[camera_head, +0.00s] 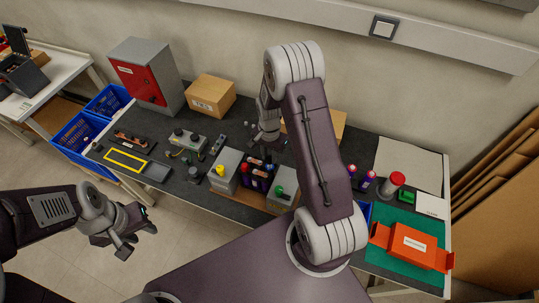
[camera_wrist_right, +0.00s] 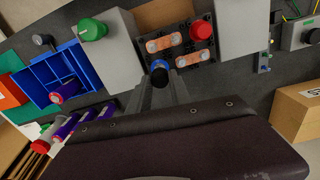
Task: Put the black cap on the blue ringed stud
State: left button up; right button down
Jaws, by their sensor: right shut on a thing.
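The blue ringed stud (camera_wrist_right: 157,63) stands at the near corner of a dark block with orange-copper busbars (camera_wrist_right: 165,43); its blue ring shows just beyond the black cap. The black cap (camera_wrist_right: 159,77) sits between the fingers of my right gripper (camera_wrist_right: 161,88), which is shut on it. The cap overlaps the ring in this view; I cannot tell whether it is seated. In the head view my right gripper (camera_head: 266,148) is over the block area, partly hidden by its own arm. My left gripper (camera_head: 138,240) is open and empty, off the table's front edge.
A red cap (camera_wrist_right: 201,29) stands on the block. Grey boxes flank it, one with a green cap (camera_wrist_right: 92,30), another with a yellow cap (camera_head: 220,170). A blue divided bin (camera_wrist_right: 66,72) and purple cylinders (camera_wrist_right: 66,126) are nearby. An orange box (camera_head: 410,243) lies on the green mat.

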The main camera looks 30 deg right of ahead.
aim_at(270, 158)
jog(key=shift+s, duration=0.1)
dwell(0.4)
jog(key=shift+f+b, duration=1.05)
jog(key=shift+f, duration=0.55)
jog(key=shift+f, duration=0.2)
jog(key=c, duration=1.1)
grip_release()
